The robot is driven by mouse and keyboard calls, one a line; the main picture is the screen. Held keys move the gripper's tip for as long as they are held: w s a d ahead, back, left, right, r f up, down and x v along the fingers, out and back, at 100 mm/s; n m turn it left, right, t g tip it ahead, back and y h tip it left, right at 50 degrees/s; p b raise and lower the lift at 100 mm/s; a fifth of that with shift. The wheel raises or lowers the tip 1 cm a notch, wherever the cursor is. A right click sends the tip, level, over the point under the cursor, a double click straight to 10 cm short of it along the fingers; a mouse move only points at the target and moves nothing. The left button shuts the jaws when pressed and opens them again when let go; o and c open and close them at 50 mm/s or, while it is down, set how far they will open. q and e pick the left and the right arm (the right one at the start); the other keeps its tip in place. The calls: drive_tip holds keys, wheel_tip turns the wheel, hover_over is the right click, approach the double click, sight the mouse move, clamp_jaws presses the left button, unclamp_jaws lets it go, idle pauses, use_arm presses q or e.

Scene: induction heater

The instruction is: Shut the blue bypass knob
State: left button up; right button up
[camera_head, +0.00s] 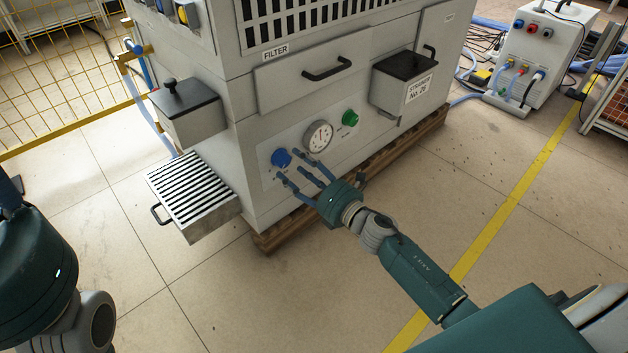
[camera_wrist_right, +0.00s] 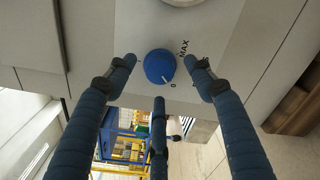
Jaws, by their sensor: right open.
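The blue bypass knob (camera_head: 281,158) is on the lower front panel of the grey machine, left of a round gauge (camera_head: 318,136). In the right wrist view the blue knob (camera_wrist_right: 160,66) has a white pointer line near a "0" mark, with "MAX" printed at its upper right. My right gripper (camera_head: 298,170) is open, its fingers spread just in front of the knob. In the wrist view the right gripper (camera_wrist_right: 160,75) has one finger on each side of the knob and one below, apart from it.
A green knob (camera_head: 350,118) is right of the gauge. A filter drawer (camera_head: 312,72) and a black-lidded box (camera_head: 402,85) are above. A slatted tray (camera_head: 194,190) juts out at the lower left. The machine stands on a wooden pallet (camera_head: 345,177). The floor in front is clear.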

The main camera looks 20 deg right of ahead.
drive_tip(key=v, duration=0.9)
drive_tip(key=shift+s+d, duration=0.15)
drive_tip(key=shift+s, duration=0.05)
